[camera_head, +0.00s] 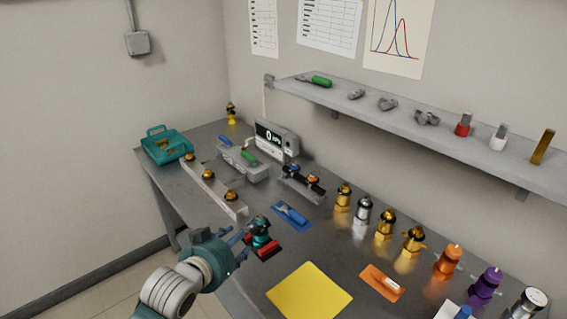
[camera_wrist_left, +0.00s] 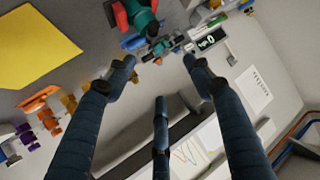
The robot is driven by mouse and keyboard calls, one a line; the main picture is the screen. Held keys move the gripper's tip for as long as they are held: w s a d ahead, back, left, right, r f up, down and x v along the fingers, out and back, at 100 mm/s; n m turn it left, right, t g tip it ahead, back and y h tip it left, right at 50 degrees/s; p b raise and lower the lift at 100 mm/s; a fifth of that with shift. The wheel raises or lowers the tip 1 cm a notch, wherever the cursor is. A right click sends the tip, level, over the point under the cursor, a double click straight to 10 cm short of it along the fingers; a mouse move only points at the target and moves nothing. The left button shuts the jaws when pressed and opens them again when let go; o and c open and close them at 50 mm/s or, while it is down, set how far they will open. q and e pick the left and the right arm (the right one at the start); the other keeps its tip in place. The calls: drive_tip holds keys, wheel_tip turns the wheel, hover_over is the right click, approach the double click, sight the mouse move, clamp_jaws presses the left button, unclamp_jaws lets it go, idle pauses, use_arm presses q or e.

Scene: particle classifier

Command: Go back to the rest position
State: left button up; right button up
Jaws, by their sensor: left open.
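My left arm comes in from the lower left in the head view. My left gripper (camera_head: 238,238) is at the table's front edge, beside a dark teal device on a red base (camera_head: 262,240). In the left wrist view its dark blue fingers (camera_wrist_left: 157,68) are spread apart with nothing between them. The teal and red device shows at the top of that view (camera_wrist_left: 142,18), beyond the fingertips; I cannot tell the exact gap to it. My right gripper is in neither view.
The grey table (camera_head: 320,245) holds a yellow mat (camera_head: 309,290), a blue tool mat (camera_head: 291,214), an orange tool mat (camera_head: 382,283), a teal basket (camera_head: 166,146), a white rail (camera_head: 215,190) and a row of metallic and coloured devices (camera_head: 414,240). A wall shelf (camera_head: 440,129) runs above.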

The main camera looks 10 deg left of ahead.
use_arm(q)
drive_tip(key=s+d+f+n+g+y, duration=0.1)
drive_tip(key=s+f+g, duration=0.55)
drive_tip(key=s, duration=0.85)
drive_tip(key=s+f+g+y, duration=0.1)
drive_tip(key=s+f+g, duration=0.2)
drive_tip(key=s+f, duration=0.95)
drive_tip(key=s+f+g, duration=0.1)
drive_tip(key=s+f, duration=0.1)
drive_tip(key=f, duration=0.9)
drive_tip(key=s+f, duration=0.2)
drive_tip(key=f, duration=0.8)
drive_tip(key=s+a+f+g, duration=0.1)
drive_tip(key=s+a+f, duration=0.2)
drive_tip(key=s+f, duration=1.4)
drive_tip(key=shift+s+f, duration=0.35)
